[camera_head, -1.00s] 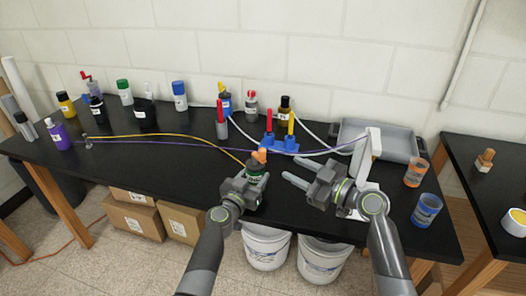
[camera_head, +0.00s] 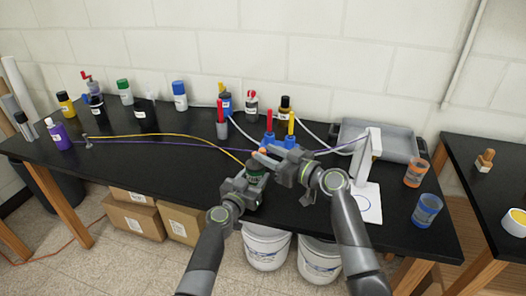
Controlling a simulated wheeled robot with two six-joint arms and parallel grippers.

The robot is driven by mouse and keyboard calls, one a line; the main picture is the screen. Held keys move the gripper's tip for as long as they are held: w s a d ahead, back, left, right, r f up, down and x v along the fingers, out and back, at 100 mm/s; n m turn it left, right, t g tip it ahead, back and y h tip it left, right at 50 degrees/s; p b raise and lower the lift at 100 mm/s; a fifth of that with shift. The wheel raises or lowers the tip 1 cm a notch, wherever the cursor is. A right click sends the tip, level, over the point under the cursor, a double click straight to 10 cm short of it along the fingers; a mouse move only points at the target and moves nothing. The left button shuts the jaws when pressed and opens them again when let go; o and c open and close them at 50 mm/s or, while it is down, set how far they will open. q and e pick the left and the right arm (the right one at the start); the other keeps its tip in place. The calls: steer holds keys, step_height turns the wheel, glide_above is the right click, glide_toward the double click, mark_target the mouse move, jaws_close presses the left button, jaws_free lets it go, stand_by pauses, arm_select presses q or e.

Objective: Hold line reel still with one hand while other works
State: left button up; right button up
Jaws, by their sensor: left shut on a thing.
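The line reel (camera_head: 256,166) is a dark, green-banded body with an orange top, near the table's front edge. A yellow line (camera_head: 190,137) runs from it to a small post at the left. My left gripper (camera_head: 252,181) is shut on the reel from the front, hiding part of it. My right gripper (camera_head: 264,157) comes from the right, its fingers apart at the reel's orange top. The fingers cover most of that top, and I cannot tell whether they touch it.
Behind the grippers stands a blue holder (camera_head: 282,141) with red and yellow pieces. A white stand (camera_head: 368,154), grey tray (camera_head: 352,132), orange cup (camera_head: 415,173) and blue cup (camera_head: 427,210) are at the right. Bottles line the back. The table's left middle is mostly clear.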

steer(key=shift+x, duration=1.25)
jaws_close()
